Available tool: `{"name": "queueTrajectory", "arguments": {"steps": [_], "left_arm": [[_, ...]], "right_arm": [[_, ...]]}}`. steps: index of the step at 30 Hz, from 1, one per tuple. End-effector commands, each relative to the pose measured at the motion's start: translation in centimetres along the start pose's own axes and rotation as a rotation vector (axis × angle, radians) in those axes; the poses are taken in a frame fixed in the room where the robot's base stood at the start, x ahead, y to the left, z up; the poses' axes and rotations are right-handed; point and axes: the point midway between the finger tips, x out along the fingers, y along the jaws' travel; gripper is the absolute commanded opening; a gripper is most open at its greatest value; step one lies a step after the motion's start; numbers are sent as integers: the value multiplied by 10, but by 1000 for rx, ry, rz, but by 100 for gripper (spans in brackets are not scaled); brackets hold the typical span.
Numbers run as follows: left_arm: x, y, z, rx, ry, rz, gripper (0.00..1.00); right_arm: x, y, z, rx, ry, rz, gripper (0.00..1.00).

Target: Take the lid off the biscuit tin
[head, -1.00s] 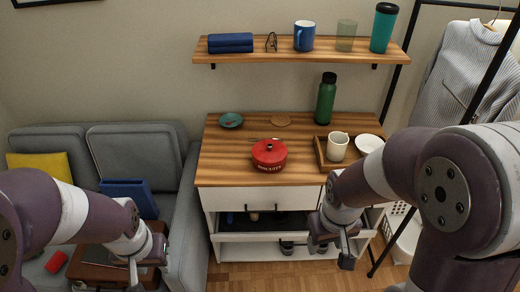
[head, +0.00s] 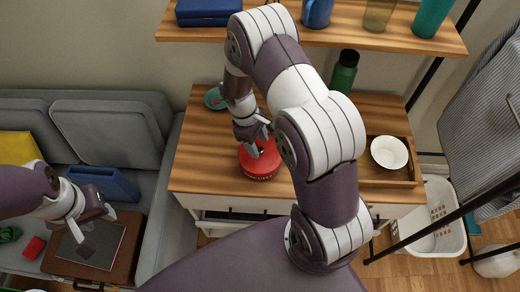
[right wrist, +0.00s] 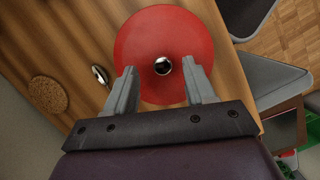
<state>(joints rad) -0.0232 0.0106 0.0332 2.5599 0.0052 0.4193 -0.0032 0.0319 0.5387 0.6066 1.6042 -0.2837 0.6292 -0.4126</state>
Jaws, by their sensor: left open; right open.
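The red biscuit tin (head: 262,163) stands on the wooden desk top, its lid on. The right wrist view looks down on its round red lid (right wrist: 148,35) with a dark, shiny knob (right wrist: 163,66) in the middle. My right gripper (head: 258,143) is above the tin. In the right wrist view its two fingers (right wrist: 160,82) are open, one on each side of the knob and slightly short of it, with nothing between them. My left gripper (head: 90,222) is open and empty, over the area of the sofa and the brown case.
A wooden tray (head: 405,174) with a white bowl (head: 390,152) stands right on the desk. A teal dish (head: 214,98) and green bottle (head: 344,72) are at the back. A cork coaster (right wrist: 48,92) lies near the tin. A shelf (head: 350,38) hangs above.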

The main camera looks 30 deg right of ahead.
Motion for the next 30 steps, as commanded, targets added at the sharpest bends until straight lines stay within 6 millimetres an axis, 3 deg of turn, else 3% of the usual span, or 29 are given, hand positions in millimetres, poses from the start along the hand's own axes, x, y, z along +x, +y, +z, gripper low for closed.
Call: {"name": "queueTrajectory", "arguments": {"steps": [3,9,11,14,15,25,30], "left_arm": [[-2,0,0,0,-1,0,43],[-1,0,0,0,-1,0,43],[-1,0,0,0,-1,0,43],[-1,0,0,0,-1,0,43],[-1,0,0,0,-1,0,43],[-1,0,0,0,-1,0,43],[2,0,0,0,0,0,43]], "right_arm": [[13,0,1,2,0,-1,55],[14,0,0,2,2,0,55],[14,0,0,2,2,0,38],[14,0,0,2,2,0,6],[14,0,0,2,2,0,0],[11,0,0,3,3,1,0],[-5,1,4,2,5,3,0]]}}
